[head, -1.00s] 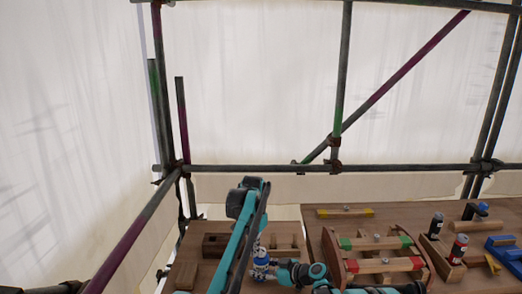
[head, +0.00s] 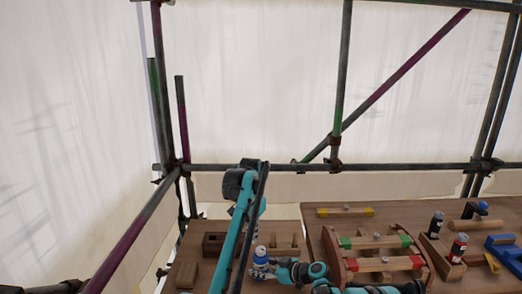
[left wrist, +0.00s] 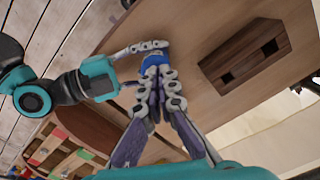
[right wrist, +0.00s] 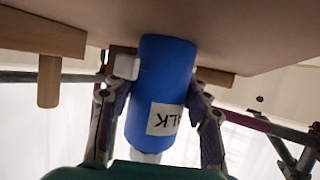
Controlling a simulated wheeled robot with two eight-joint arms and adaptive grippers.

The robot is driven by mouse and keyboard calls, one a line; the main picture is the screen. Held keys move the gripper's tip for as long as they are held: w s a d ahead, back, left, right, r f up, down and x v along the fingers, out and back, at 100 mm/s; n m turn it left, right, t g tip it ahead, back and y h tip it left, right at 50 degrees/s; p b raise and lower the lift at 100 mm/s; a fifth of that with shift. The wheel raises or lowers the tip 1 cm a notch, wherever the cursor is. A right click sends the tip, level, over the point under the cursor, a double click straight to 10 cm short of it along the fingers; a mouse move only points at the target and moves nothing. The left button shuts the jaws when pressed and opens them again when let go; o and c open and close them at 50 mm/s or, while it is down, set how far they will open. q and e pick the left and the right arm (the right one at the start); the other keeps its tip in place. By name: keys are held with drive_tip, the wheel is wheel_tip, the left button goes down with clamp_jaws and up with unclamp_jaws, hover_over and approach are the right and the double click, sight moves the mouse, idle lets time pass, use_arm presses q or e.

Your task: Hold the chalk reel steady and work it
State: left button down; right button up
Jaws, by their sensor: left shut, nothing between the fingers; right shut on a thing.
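The chalk reel (right wrist: 165,75) is a blue cylinder with a white label reading "LK". My right gripper (right wrist: 158,105) is shut on it, one finger on each side. The reel shows blue and white in the head view (head: 260,256), over the left wooden board. In the left wrist view only a blue part of it (left wrist: 154,60) shows at the fingertips. My left gripper (left wrist: 160,85) is shut and empty, its tips close to the reel; I cannot tell whether they touch. In the head view the left arm hides its fingers.
A dark wooden block with two slots (left wrist: 245,55) lies on the board near the reel. To the right is a wooden frame with green and red bars (head: 375,243). Scaffold poles (head: 340,80) stand behind.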

sight(261, 251)
use_arm(q)
drive_tip(key=shift+d+r, duration=0.1)
drive_tip(key=shift+r, duration=0.1)
drive_tip(key=shift+s+d+f+t+h, duration=0.3)
drive_tip(key=shift+d+f+t, duration=0.1)
drive_tip(key=shift+f, duration=0.65)
drive_tip(key=shift+s+d+f+t+h, duration=0.15)
drive_tip(key=shift+s+d+f+t, duration=0.2)
drive_tip(key=shift+f, duration=0.7)
drive_tip(key=shift+s+d+f+t+h, duration=0.25)
drive_tip(key=shift+d+f+t, duration=0.15)
drive_tip(key=shift+f, duration=0.65)
drive_tip(key=shift+w, duration=0.25)
drive_tip(key=shift+w+a, duration=0.1)
drive_tip(key=shift+a, duration=0.3)
drive_tip(key=shift+w+a, duration=0.1)
drive_tip(key=shift+a, duration=0.1)
drive_tip(key=shift+w+a, duration=0.3)
drive_tip(key=shift+a, duration=0.05)
drive_tip(key=shift+w, duration=0.1)
